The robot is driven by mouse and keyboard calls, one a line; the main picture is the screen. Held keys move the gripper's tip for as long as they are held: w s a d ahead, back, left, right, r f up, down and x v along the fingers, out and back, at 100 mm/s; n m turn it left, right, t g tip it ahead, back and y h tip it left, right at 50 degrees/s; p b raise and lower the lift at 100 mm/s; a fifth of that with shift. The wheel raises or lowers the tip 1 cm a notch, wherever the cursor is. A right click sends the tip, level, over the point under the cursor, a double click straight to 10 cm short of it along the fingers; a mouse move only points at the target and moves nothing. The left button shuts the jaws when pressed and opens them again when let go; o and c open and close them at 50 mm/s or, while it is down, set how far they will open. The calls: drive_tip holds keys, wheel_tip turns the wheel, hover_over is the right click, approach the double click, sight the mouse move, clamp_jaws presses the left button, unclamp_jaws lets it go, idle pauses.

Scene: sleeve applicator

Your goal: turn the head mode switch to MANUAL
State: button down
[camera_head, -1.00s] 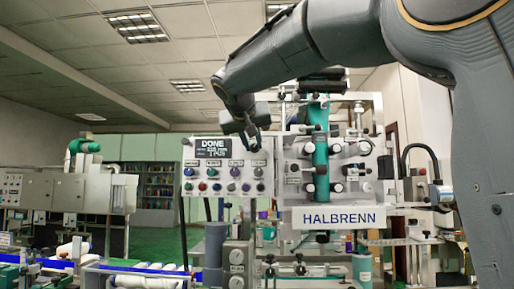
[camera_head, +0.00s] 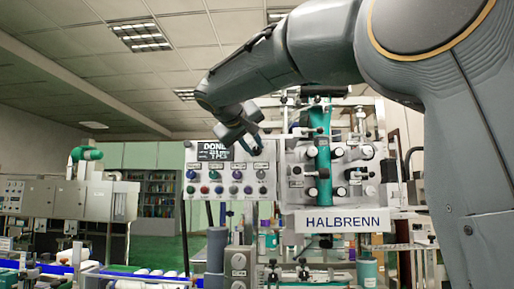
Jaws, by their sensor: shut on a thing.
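The control panel (camera_head: 203,196) is a light grey board with a dark display (camera_head: 212,151) reading DONE. Below the display are rows of small dark and coloured knobs and buttons under labels too small to read. I cannot tell which one is the head mode switch. My gripper (camera_head: 257,148) is at the panel's upper right, to the right of the display and above the right-hand knob (camera_head: 261,174). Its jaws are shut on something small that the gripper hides. I cannot make out that thing or which way any switch points.
The HALBRENN machine (camera_head: 343,220), with its teal column and several round knobs, stands right of the panel. My arm crosses the top and right of the view. A grey post with dials (camera_head: 238,262) stands below the panel. A conveyor (camera_head: 110,270) runs at lower left.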

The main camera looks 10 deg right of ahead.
drive_tip(key=shift+f, duration=0.15)
drive_tip(key=c, duration=1.6)
unclamp_jaws()
drive_tip(key=shift+s, duration=0.1)
drive_tip(key=shift+o, duration=0.2)
drive_tip(key=b+v, duration=0.1)
drive_tip(key=v, duration=0.7)
drive_tip(key=shift+d, duration=0.1)
